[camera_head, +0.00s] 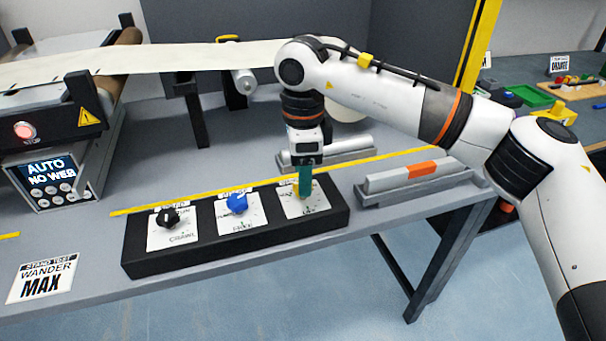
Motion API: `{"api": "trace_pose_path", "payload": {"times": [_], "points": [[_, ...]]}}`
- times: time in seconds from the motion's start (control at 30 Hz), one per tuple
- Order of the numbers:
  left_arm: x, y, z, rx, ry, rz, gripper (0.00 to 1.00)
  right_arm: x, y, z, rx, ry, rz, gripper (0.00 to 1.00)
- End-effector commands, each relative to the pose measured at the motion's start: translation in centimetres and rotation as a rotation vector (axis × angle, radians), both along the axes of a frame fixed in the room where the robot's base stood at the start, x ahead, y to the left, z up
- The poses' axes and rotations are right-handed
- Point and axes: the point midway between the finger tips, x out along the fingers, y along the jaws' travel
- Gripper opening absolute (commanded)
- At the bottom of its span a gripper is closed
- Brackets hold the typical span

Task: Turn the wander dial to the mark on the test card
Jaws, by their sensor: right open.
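The test card (43,278) lies flat at the table's left front and reads "STAND TEST WANDER MAX". A black dial box (240,243) carries three dials on white plates. The left dial has a black knob (168,217), with "CRAWL" below it. The middle dial has a blue knob (237,203), with "FREE" below it. Contact and the knob's pointing cannot be told. The dial titles are too small to read surely. My left gripper is out of view.
A grey bar with an orange block (422,170) sits right of the box, and another grey roller (330,149) lies behind. A screen unit (50,178) reading "AUTO NO WEB" stands left. A pale web (150,59) spans the back. The table's front edge is close.

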Motion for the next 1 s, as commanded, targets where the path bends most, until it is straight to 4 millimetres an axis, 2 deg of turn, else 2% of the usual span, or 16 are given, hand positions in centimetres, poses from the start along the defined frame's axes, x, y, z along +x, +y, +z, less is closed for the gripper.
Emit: {"api": "trace_pose_path", "payload": {"times": [0.3, 0.5, 0.67, 1.0], "points": [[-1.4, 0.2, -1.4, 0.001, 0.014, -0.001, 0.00, 0.0, 0.1, 7.0, 0.001, -0.003, 0.001, 0.54], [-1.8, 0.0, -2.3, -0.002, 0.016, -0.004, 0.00, 0.1, 0.0, 9.8, 0.001, -0.003, -0.001, 0.54], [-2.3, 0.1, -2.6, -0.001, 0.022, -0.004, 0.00, 0.0, 0.0, 10.5, 0.001, 0.000, 0.000, 0.54], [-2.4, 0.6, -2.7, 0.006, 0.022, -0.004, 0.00, 0.0, 0.0, 10.6, 0.001, 0.000, 0.000, 0.54]]}}
